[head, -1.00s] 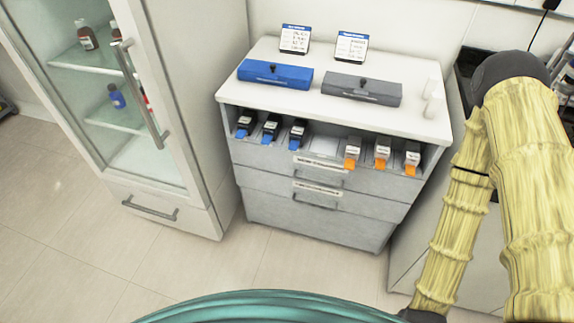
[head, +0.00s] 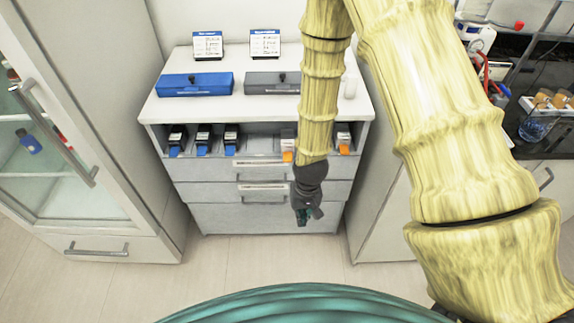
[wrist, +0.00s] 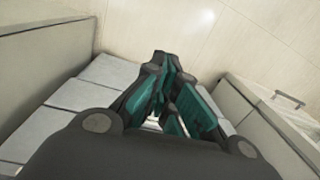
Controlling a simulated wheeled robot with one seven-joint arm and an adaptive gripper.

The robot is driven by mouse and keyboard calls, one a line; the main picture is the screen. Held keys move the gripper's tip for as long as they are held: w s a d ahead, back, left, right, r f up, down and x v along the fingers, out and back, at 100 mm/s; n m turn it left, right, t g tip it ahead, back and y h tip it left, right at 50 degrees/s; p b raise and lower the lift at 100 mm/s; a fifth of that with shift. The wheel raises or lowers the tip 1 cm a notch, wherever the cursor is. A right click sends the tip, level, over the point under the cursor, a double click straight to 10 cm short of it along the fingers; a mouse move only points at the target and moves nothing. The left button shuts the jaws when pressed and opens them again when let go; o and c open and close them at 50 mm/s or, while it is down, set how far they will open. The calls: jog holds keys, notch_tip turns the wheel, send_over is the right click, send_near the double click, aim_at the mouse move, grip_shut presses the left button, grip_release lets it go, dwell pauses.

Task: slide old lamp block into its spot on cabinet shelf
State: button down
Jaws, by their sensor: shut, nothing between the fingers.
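The cabinet (head: 265,218) has an open shelf row under its top. Three dark blocks with blue tabs, one of them the rightmost dark block (head: 231,136), stand on the left of that row. White blocks with orange tabs stand on the right: one white block (head: 288,138) left of my arm and another white block (head: 343,134) right of it; my arm hides the place between. I cannot tell which is the old lamp block. My gripper (head: 304,217) hangs in front of the lower drawers, pointing down, shut and empty. Its teal fingers (wrist: 172,108) show in the wrist view.
A blue box (head: 195,85), a grey box (head: 272,84) and two cards (head: 208,45) stand on the cabinet top. A glass-door cabinet (head: 75,150) is at the left. A dark counter with lab items (head: 545,115) is at the right. The floor in front is clear.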

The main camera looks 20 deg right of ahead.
aim_at(288, 161)
jog(key=w+r+m, duration=0.1)
jog(key=w+r, duration=1)
jog(key=r, duration=0.4)
jog(key=w+f+p, duration=0.3)
jog(key=w+f, duration=0.1)
jog(key=f, duration=0.5)
jog(key=shift+d+f+h+p, duration=0.25)
jog(key=shift+f+h+p, duration=0.1)
jog(key=shift+h, duration=0.05)
jog(key=shift+w+d, duration=0.2)
jog(key=shift+w, duration=0.45)
jog(key=shift+w+d, duration=0.2)
jog(key=shift+w, duration=0.45)
jog(key=shift+s, duration=0.1)
